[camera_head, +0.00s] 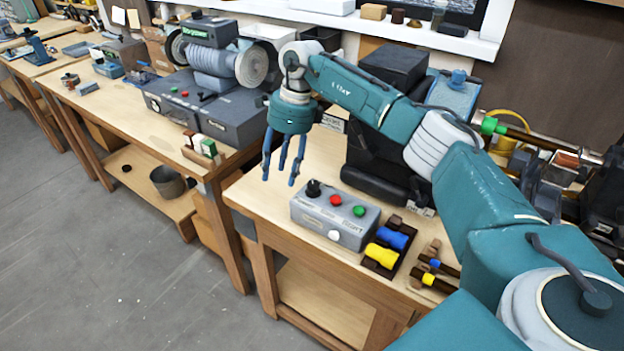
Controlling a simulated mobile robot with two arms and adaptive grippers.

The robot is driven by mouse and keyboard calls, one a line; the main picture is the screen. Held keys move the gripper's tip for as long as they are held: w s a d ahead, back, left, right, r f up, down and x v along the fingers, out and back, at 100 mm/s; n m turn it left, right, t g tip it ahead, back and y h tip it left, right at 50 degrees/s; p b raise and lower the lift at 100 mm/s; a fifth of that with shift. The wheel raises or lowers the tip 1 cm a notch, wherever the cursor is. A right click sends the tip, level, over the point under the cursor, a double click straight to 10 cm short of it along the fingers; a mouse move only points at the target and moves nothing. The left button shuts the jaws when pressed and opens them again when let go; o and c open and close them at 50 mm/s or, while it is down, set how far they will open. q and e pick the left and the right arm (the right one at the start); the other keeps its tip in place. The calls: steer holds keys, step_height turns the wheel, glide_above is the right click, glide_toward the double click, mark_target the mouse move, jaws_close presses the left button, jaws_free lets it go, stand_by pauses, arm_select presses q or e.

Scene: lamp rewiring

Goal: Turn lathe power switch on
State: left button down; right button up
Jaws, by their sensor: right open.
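A grey control box (335,215) sits at the front left of the right-hand bench. Its top carries a black knob (313,188), a red button (336,200) and a green button (359,211). A white round knob (334,235) is on its front. Its lettering is too small to read surely. My right gripper (281,180) points down with its blue fingers spread, open and empty. In the picture it is left of and above the box, apart from it. Lathe-like machinery (545,150) is partly hidden behind my right arm. My left gripper is not in view.
Blue and yellow pieces (388,246) lie in a dark holder right of the box. A black machine (385,160) stands behind the box. A bench grinder (215,95) stands on the left bench (130,110). Grey floor (130,280) is clear at left.

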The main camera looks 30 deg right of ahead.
mark_target(312, 184)
steer(key=s+d+r+h, duration=0.25)
steer(key=d+r, duration=0.25)
steer(key=d, duration=0.3)
steer(key=f+p, duration=0.1)
steer(key=f, duration=0.2)
steer(key=f+p, duration=0.1)
steer(key=f, duration=0.2)
steer(key=f+p, duration=0.1)
steer(key=f, duration=0.2)
steer(key=shift+w+a+f, duration=0.1)
steer(key=shift+w+f, duration=0.15)
steer(key=shift+f, duration=0.1)
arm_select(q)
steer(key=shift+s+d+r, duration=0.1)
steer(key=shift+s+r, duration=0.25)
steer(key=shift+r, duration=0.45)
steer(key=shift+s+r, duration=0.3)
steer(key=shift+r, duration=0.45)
arm_select(e)
steer(key=shift+w+f, duration=0.1)
steer(key=shift+f, duration=0.6)
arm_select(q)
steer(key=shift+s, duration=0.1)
arm_select(e)
jaws_close()
